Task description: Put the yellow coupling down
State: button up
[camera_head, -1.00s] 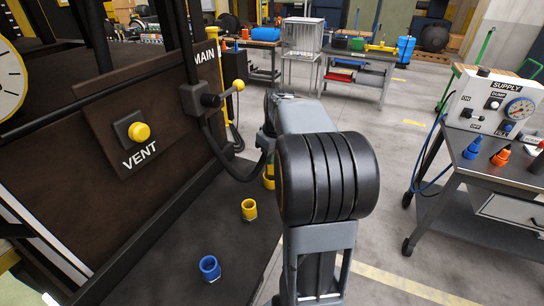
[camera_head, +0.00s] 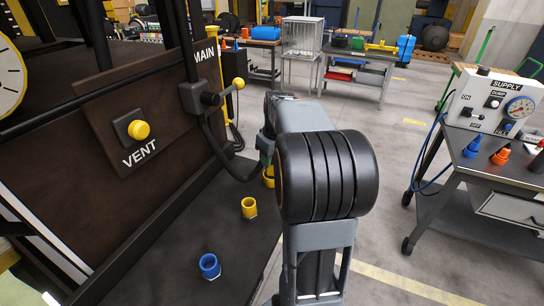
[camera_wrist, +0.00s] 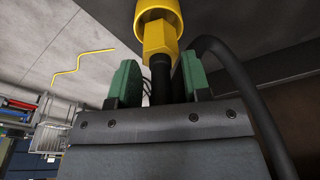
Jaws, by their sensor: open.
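The yellow coupling (camera_wrist: 160,42) shows at the top of the wrist view, with a black hose at its end. A wider round yellow part adjoins it at the frame's top; I cannot tell if this is a separate holder. My gripper (camera_wrist: 158,84) has green pads standing apart on either side of the hose end, with visible gaps. In the head view, a bit of yellow (camera_head: 268,177) shows beside my arm, which hides the gripper and most of that spot.
A yellow cup-like fitting (camera_head: 249,208) and a blue one (camera_head: 209,266) stand on the dark deck. The dark panel with the VENT knob (camera_head: 138,130) rises at left. A supply cart (camera_head: 490,165) stands at right. Open floor lies between.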

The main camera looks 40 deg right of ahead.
notch_tip(320, 180, up, 12)
jog(key=s, duration=0.2)
jog(key=s+a+f+t, duration=0.1)
jog(key=s+a+f, duration=0.2)
jog(key=a, duration=0.4)
jog(key=s+a+f, duration=0.4)
jog(key=a+f, duration=0.1)
jog(key=a, duration=0.1)
jog(key=s+a+f+m+t, duration=0.1)
jog(key=s+a+f, duration=0.2)
jog(key=a, duration=0.4)
jog(key=shift+s+a+f+t, duration=0.2)
jog(key=shift+a+f+t, duration=0.1)
jog(key=shift+f, duration=0.45)
